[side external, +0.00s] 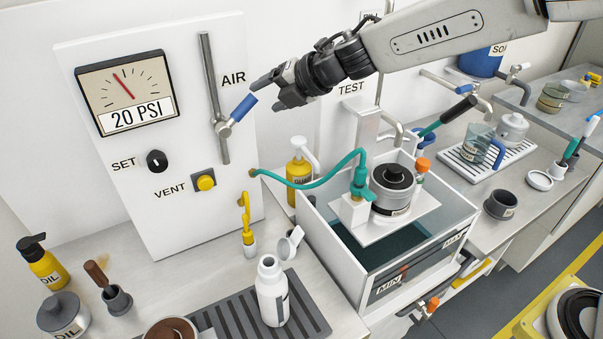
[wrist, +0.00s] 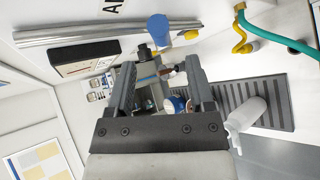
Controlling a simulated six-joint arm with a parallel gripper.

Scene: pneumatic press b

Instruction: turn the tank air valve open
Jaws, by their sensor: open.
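The air valve's blue lever handle (side external: 243,108) sticks out up and to the right from its joint on a grey vertical pipe (side external: 212,95), beside the AIR label. The handle also shows in the wrist view (wrist: 158,28), above my fingertips in the picture, with the pipe (wrist: 100,35) running sideways. My gripper (side external: 270,92) is open and empty, with its fingers close to the handle's outer end. In the wrist view the handle does not lie between the fingers (wrist: 160,68). I cannot tell whether a finger touches it.
The white panel carries a gauge (side external: 128,92) reading 20 PSI, a black SET knob (side external: 157,160) and a yellow VENT button (side external: 205,182). A teal hose (side external: 310,185) runs to a teal fitting by the clear tank (side external: 400,262). A white bottle (side external: 271,290) stands below on a ribbed mat.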

